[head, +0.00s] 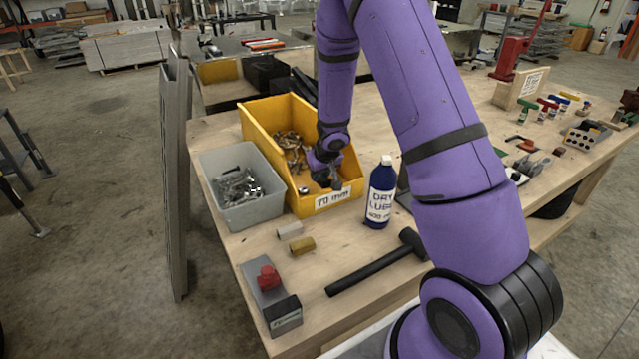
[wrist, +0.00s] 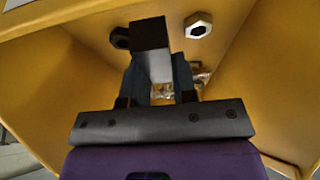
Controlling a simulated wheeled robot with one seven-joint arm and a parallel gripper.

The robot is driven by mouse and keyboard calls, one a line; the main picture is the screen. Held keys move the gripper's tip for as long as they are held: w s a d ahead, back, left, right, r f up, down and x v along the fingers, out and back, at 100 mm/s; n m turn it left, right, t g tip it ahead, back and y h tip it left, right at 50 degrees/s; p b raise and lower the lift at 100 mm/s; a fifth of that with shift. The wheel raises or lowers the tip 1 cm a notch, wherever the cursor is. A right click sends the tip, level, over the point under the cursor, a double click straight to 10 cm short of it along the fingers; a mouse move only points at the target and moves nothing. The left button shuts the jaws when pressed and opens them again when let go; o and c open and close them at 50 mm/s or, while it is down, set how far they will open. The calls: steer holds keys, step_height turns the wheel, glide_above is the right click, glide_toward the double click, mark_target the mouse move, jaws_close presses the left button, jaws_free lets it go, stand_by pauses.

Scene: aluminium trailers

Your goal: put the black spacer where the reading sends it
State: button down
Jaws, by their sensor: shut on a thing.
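My gripper (wrist: 157,78) is shut on the black spacer (wrist: 150,36), a dark block with a paler grey side in the wrist view. In the head view my gripper (head: 326,172) is at the mouth of the yellow bin (head: 262,122), over its front part, with the spacer low between the fingers. The bin holds metal hardware and has a white label ending in "mm" (head: 333,199). A grey device (head: 270,298) with a red part on top and a small front display stands at the near left table edge. Its display is too small to read.
A grey bin (head: 222,163) of bolts stands left of the yellow bin. A grey spacer (head: 290,230) and a brass one (head: 302,246) lie in front. A blue lube bottle (head: 380,200) and a hammer (head: 372,270) are to the right.

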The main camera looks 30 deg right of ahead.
mark_target(319, 183)
steer(key=shift+f, duration=1.9)
steer(key=shift+f, duration=0.15)
steer(key=c, duration=1.2)
jaws_free()
